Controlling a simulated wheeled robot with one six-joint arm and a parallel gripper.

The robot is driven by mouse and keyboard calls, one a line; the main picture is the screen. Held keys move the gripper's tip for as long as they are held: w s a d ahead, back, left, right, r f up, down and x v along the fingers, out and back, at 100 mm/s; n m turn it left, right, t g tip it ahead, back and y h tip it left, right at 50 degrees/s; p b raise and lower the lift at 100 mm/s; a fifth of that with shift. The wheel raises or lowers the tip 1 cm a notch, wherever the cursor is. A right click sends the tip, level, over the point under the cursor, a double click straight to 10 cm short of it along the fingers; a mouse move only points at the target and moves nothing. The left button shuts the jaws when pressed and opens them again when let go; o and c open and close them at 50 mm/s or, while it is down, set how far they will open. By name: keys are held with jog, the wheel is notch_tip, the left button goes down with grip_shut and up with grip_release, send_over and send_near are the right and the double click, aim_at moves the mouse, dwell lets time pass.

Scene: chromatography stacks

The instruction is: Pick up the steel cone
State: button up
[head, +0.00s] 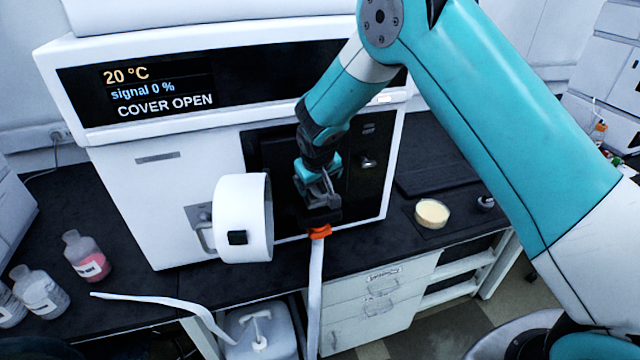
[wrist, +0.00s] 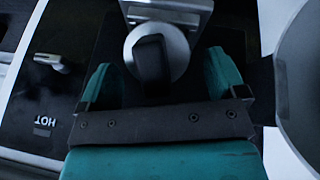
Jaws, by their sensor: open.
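The steel cone (wrist: 178,62) shows in the wrist view as a round bright metal piece with a black handle (wrist: 150,62) across its front. It sits under a metal bracket (wrist: 172,8) on the dark front of the instrument. My gripper (wrist: 160,78) is open, with one teal finger to each side of the handle; I see no clear contact. In the head view my gripper (head: 318,192) is in front of the instrument's black panel and hides the cone.
The instrument (head: 150,205) reads COVER OPEN, and its round white cover (head: 240,190) stands swung out left of my gripper. An orange fitting (head: 320,232) with a pale hose is just below. A shallow dish (head: 432,212) is at right; bottles (head: 88,258) stand at left.

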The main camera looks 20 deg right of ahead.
jog(key=c, duration=1.2)
jog(key=shift+r, duration=0.1)
